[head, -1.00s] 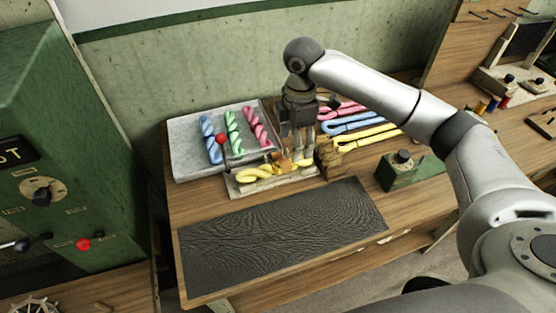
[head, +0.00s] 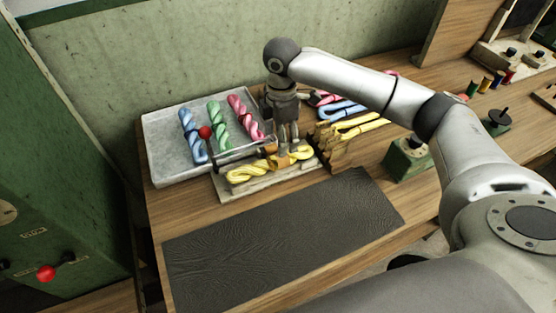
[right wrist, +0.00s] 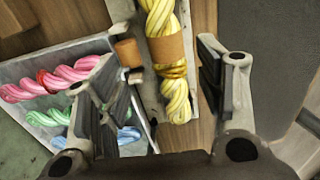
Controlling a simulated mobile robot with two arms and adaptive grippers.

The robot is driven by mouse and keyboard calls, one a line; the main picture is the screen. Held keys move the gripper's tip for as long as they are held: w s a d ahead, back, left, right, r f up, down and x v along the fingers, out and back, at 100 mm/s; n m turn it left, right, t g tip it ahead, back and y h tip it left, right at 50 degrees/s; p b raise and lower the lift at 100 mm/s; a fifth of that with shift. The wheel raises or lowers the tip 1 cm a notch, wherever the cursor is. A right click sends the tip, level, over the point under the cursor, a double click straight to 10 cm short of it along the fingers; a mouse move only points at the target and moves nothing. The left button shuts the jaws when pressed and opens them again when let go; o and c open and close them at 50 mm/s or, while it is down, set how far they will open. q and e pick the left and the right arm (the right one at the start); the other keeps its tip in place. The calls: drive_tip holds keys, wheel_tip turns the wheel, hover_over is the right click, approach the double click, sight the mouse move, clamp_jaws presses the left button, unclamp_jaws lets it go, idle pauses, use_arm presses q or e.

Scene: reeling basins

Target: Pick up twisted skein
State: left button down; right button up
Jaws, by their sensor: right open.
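A yellow twisted skein (head: 250,172) with a brown band lies on a small pale stand (head: 225,193) at the back of the table. In the right wrist view the yellow skein (right wrist: 174,80) runs away between my fingers. My right gripper (head: 288,145) is above the skein's banded part, pointing down. In the right wrist view the right gripper (right wrist: 165,90) is open, one finger on each side of the skein, with nothing held. Blue (head: 192,135), green (head: 219,125) and pink (head: 244,118) twisted skeins lie in a grey tray. My left gripper is not in view.
The grey tray (head: 168,172) stands left of the stand. A wooden block (head: 337,150) and untwisted skeins (head: 360,128) are right of the gripper. A dark mat (head: 280,235) in front is clear.

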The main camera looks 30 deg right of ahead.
sight(271, 163)
drive_tip(key=shift+s+f, duration=0.15)
drive_tip(key=shift+f, duration=0.7)
drive_tip(key=f, duration=0.1)
drive_tip(key=f+p, duration=0.1)
drive_tip(key=f, duration=0.2)
drive_tip(key=shift+s+a+f, duration=0.1)
drive_tip(key=shift+s, duration=0.15)
drive_tip(key=shift+f, duration=0.7)
drive_tip(key=c, duration=1.2)
